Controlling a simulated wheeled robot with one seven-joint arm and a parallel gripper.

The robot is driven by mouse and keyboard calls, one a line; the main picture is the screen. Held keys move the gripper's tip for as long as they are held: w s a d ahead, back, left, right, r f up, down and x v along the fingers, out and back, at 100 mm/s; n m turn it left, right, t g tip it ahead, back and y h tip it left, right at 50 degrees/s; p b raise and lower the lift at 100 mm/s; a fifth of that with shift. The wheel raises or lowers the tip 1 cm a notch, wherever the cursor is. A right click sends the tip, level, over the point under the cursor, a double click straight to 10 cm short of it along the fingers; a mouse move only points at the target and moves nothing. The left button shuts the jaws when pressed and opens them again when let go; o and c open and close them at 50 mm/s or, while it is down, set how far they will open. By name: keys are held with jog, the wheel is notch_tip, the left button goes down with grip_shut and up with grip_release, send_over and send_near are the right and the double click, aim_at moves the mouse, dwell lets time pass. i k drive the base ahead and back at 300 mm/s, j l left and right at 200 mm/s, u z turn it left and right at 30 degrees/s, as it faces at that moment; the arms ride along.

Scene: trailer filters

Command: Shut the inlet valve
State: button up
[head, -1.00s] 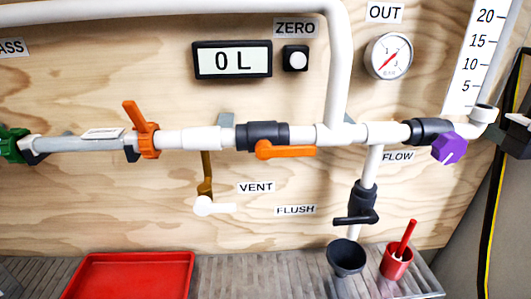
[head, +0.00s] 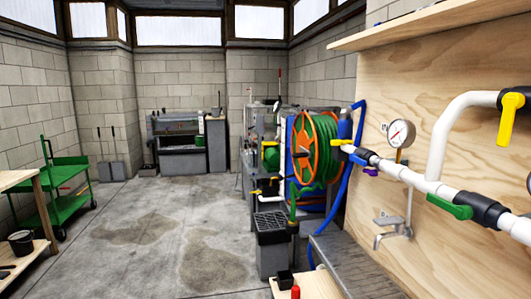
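The inlet valve cannot be singled out, as no readable label names it. A white pipe (head: 401,172) runs along the plywood panel at the right. It carries a valve with a green handle (head: 449,206), lying roughly along the pipe. A yellow handle (head: 342,143) sits at the pipe's far end, by the hose reel. Another valve with a yellow handle (head: 508,118) hangs on the upper pipe at the right edge, its handle pointing down. A small purple part (head: 371,172) shows under the far end of the pipe. My gripper is not in view.
A gauge (head: 401,133) is on the plywood panel (head: 405,80). An orange and green hose reel (head: 312,150) and blue hose stand beyond it. A grey ledge (head: 350,268) runs below the panel. A green cart (head: 62,190) stands left. The concrete floor (head: 140,240) is open.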

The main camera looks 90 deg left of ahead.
aim_at(353, 157)
jog(key=k+l+u, duration=0.1)
jog(key=u, duration=1.65)
